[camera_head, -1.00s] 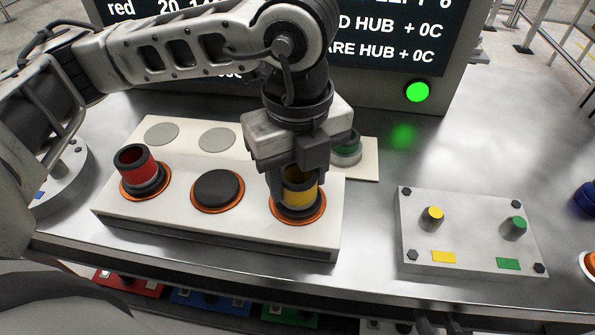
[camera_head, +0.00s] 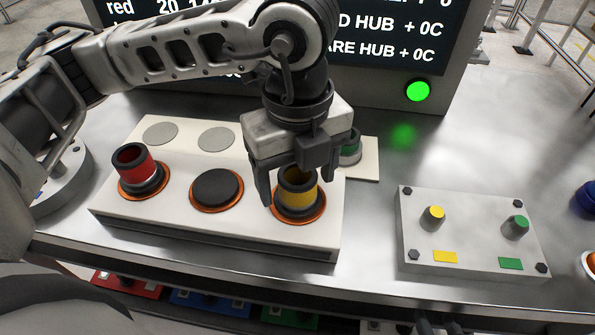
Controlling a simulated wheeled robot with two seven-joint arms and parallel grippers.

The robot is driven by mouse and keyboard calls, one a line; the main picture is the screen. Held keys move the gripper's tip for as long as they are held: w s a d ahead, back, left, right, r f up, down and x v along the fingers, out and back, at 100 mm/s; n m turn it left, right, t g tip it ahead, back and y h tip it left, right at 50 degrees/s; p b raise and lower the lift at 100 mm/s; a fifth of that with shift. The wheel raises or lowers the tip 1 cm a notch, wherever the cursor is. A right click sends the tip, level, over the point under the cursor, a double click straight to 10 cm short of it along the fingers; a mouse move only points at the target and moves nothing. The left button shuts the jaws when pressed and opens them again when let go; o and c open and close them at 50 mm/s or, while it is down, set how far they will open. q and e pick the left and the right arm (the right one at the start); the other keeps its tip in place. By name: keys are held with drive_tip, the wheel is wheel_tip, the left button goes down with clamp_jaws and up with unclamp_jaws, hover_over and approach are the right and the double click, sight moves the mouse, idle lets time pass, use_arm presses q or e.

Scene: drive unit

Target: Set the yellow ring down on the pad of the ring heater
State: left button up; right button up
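The yellow ring (camera_head: 298,193), with a dark rim and dark base, sits upright on the right-hand pad (camera_head: 315,215) of the ring heater, a long white block (camera_head: 150,215). My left gripper (camera_head: 297,187) is just above and around the ring, its fingers spread to either side of it. The left finger shows a gap to the ring; contact at the far finger is hard to tell. A red ring (camera_head: 134,166) stands on the heater's left pad. The middle pad (camera_head: 216,188) has a flat black disc and no ring. My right gripper is not in view.
Behind the heater a white plate has two grey discs (camera_head: 216,138) and a green-banded part (camera_head: 350,150), partly hidden by my gripper. A grey block (camera_head: 470,235) with yellow and green pegs lies to the right. A screen with a lit green lamp (camera_head: 418,91) stands behind.

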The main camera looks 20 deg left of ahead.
use_arm(q)
wheel_tip(320, 180, up, 16)
drive_tip(key=p, duration=0.1)
use_arm(e)
drive_tip(key=shift+r, duration=0.1)
idle(0.4)
use_arm(q)
wheel_tip(320, 180, up, 8)
drive_tip(key=p, duration=0.6)
use_arm(e)
drive_tip(key=r, duration=0.1)
drive_tip(key=d+r, duration=0.1)
drive_tip(key=shift+s+d+r+n+g+h, duration=0.15)
drive_tip(key=shift+r+n+g+h, duration=0.15)
drive_tip(key=shift+r+n, duration=0.1)
